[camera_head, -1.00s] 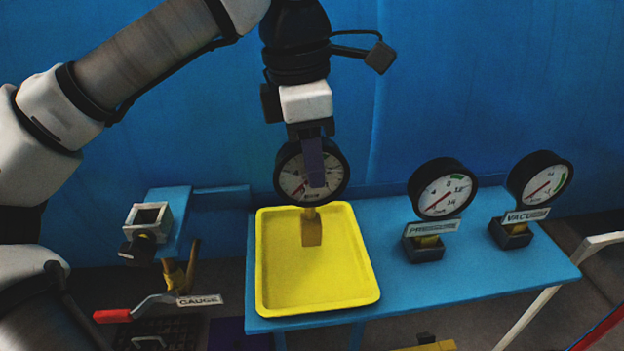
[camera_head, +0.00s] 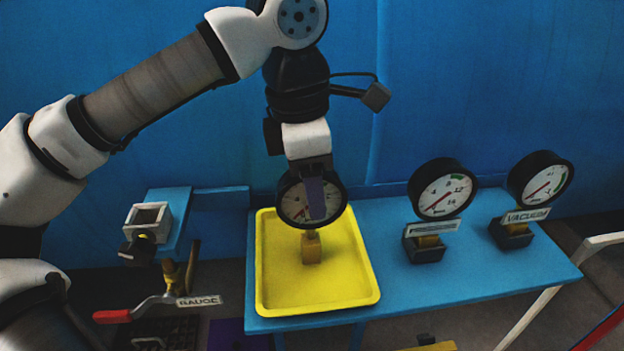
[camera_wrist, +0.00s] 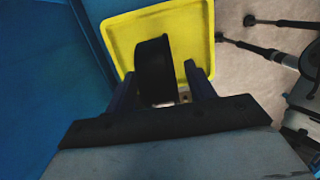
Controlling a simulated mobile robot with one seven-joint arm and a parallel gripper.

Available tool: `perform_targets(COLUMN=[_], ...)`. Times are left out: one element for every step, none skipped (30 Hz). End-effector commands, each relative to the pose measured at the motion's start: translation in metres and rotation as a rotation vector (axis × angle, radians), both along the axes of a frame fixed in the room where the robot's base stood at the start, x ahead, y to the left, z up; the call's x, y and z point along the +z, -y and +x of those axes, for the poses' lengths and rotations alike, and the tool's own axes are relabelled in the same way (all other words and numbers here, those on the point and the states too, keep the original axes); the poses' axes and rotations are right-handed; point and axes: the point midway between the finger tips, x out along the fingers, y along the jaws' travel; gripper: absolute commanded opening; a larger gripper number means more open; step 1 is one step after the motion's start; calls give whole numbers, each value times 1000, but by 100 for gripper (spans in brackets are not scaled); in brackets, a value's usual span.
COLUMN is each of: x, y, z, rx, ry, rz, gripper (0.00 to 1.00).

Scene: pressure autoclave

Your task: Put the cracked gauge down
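The cracked gauge (camera_head: 293,205) has a black round case, a white dial and a short brass stem with a block below. It is upright over the yellow tray (camera_head: 364,297), with its block at or just above the tray floor; I cannot tell if they touch. My gripper (camera_head: 315,200) points down with its fingers on either side of the case, one covering part of the dial. In the wrist view the black case (camera_wrist: 153,70) lies between the fingers, close to the left one, with a narrow gap showing by the right one.
The blue bench (camera_head: 395,300) carries the tray. To its right stand the pressure gauge (camera_head: 443,188) and the vacuum gauge (camera_head: 541,180). At left are a grey square socket (camera_head: 148,221) and a red-handled valve (camera_head: 112,316) labelled GAUGE. The tray's floor around the gauge is clear.

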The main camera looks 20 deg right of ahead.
Motion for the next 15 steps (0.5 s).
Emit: perform_targets(x=[0,0,0,0,1,3,5,7,11,16,21,28,35,42,51], y=[0,0,0,0,0,0,0,0,-1,-1,-1,-2,-3,-4,-5], z=[0,0,0,0,0,0,0,0,1,1,1,1,1,2,2], rx=[0,0,0,0,0,0,0,1,2,2,2,2,1,2,2], ry=[0,0,0,0,0,0,0,1,1,1,1,2,2,2,2], rz=[0,0,0,0,0,0,0,0,-1,-2,-2,0,-2,-3,0], gripper=[54,54,54,54,54,54,54,54,54,54,54,54,54,54,54])
